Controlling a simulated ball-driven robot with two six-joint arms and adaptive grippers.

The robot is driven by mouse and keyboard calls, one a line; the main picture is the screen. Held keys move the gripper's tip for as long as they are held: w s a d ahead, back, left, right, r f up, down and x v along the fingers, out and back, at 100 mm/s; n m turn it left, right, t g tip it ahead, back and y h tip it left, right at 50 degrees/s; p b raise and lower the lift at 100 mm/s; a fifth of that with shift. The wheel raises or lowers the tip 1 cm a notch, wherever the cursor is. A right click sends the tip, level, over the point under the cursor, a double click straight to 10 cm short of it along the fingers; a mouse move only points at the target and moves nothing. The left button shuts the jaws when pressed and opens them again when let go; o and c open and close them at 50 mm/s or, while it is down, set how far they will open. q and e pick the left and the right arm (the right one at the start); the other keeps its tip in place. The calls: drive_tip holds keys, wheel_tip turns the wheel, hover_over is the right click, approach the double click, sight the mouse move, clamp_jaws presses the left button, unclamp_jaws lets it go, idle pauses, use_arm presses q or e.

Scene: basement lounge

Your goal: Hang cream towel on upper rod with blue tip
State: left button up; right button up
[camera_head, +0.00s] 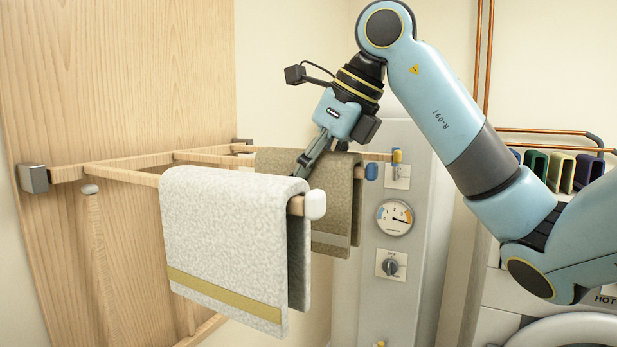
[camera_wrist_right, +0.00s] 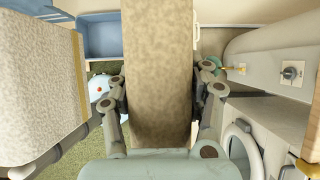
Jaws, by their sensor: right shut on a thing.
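A pale off-white towel (camera_head: 225,225) with a mustard band hangs over the front rod, which has a white tip (camera_head: 315,205). Behind it, a khaki-beige towel (camera_head: 333,200) with a greyish band hangs at the rod with the blue tip (camera_head: 371,172). My right gripper (camera_head: 303,168) reaches down to this khaki towel from above, its fingertips partly hidden behind the pale towel. In the right wrist view, its fingers stand on both sides of the khaki towel (camera_wrist_right: 158,60), shut on it. The pale towel (camera_wrist_right: 38,85) is at the left there. My left gripper is out of view.
The wooden rack is fixed to a wood panel (camera_head: 120,70) at the left. A rod with a yellow tip (camera_head: 397,156) lies behind the blue-tipped one. A grey cabinet with a gauge (camera_head: 395,217) and knob stands close behind. The pale towel is close in front.

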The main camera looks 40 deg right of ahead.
drive_tip(key=o, duration=1.3)
drive_tip(key=v, duration=1.2)
drive_tip(key=shift+r, duration=0.1)
